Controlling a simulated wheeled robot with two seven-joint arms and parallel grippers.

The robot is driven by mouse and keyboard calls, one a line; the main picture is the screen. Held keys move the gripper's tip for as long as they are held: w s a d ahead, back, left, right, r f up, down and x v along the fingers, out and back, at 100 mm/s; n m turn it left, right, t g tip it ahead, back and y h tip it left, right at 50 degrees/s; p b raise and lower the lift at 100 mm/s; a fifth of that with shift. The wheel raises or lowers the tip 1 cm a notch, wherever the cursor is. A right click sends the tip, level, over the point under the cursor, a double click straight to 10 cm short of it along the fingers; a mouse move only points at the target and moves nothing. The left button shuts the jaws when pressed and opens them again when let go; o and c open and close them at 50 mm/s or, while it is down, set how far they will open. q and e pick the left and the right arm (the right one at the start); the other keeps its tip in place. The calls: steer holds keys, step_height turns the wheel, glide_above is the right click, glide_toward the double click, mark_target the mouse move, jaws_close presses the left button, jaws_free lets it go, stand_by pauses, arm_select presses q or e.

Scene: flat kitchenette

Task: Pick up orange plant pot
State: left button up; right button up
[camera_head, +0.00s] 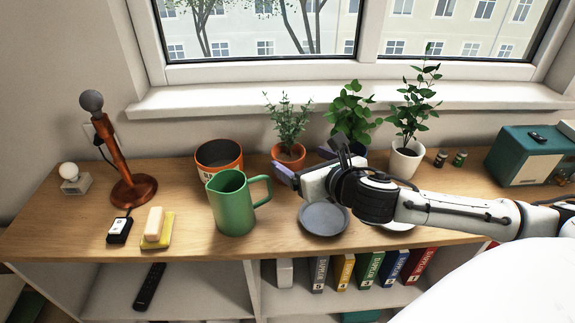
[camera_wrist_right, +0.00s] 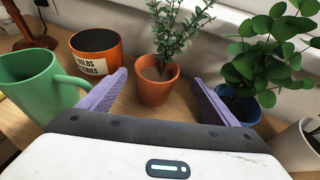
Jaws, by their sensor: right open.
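The orange plant pot (camera_head: 289,158) holds a small leafy plant and stands upright on the wooden counter below the window. It also shows in the right wrist view (camera_wrist_right: 157,88), between and beyond my two purple fingers. My right gripper (camera_head: 305,163) is open and empty, reaching in from the right just in front of the pot. In the wrist view the right gripper (camera_wrist_right: 158,95) has its fingers spread wider than the pot, and I cannot tell whether either touches it. My left gripper is not in view.
A green pitcher (camera_head: 233,205) and an orange bulbs tin (camera_head: 219,155) stand left of the pot. A plant in a blue pot (camera_wrist_right: 238,101) and one in a white pot (camera_head: 405,160) stand to the right. A grey plate (camera_head: 324,219) lies in front. The window sill (camera_head: 230,97) is behind.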

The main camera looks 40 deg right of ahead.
mark_target(292, 159)
steer(key=x, duration=0.5)
steer(key=shift+a+f, duration=0.2)
steer(key=shift+a, duration=0.1)
steer(key=shift+r, duration=0.1)
steer(key=c, duration=1.4)
